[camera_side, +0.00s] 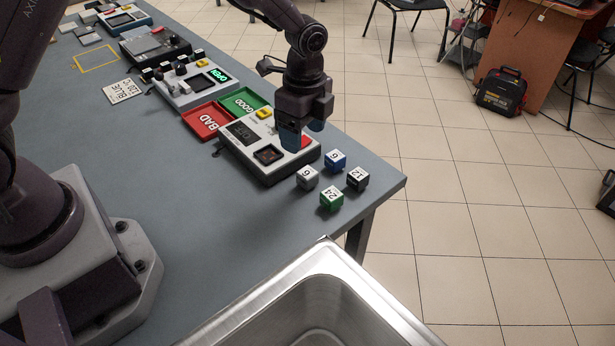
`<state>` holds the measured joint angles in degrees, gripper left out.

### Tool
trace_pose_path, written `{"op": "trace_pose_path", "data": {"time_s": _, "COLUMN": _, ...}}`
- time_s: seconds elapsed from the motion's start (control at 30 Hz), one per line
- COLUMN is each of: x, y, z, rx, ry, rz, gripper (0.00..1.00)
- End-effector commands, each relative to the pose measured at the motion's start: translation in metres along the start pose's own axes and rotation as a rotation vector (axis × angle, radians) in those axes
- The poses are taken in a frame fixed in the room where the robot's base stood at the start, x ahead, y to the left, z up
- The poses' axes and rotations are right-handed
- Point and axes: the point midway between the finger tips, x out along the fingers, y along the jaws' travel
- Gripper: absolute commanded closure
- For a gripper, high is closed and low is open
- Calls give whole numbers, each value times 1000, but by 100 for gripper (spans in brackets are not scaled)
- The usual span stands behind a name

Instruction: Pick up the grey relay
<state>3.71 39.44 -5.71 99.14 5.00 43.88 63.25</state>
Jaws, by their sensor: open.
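The grey relay (307,178) is a small light-grey cube with a 6 on its white top. It sits on the table near the front right corner of a white test box. Close by are a blue relay (336,161) marked 6, a black relay (357,180) marked 12 and a green relay (331,199) marked 24. My gripper (301,132) points down, open, over the right part of the test box. It is behind the grey relay in the picture and apart from it. Nothing shows between its fingers.
The white test box (262,148) has a dark socket and a red button. Behind it lie a red BAD tray (207,120) and a green GOOD tray (243,102). A steel bin (325,262) stands at the table's near edge. Bare grey table (200,220) lies left of the relays.

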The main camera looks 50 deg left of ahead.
Motion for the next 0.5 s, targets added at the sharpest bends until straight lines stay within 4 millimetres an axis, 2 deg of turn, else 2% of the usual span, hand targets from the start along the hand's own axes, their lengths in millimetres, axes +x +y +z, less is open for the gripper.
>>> {"op": "trace_pose_path", "data": {"time_s": 0.07, "x": -7, "y": -9, "z": -3, "rx": 90, "ry": 10, "rz": -32, "gripper": 34}}
{"op": "trace_pose_path", "data": {"time_s": 0.23, "x": -3, "y": -10, "z": -3, "rx": 196, "ry": 9, "rz": -38, "gripper": 34}}
{"op": "trace_pose_path", "data": {"time_s": 0.33, "x": 10, "y": -9, "z": -4, "rx": 206, "ry": 8, "rz": -35, "gripper": 34}}
{"op": "trace_pose_path", "data": {"time_s": 0.5, "x": 44, "y": -10, "z": -3, "rx": 203, "ry": 7, "rz": -34, "gripper": 34}}
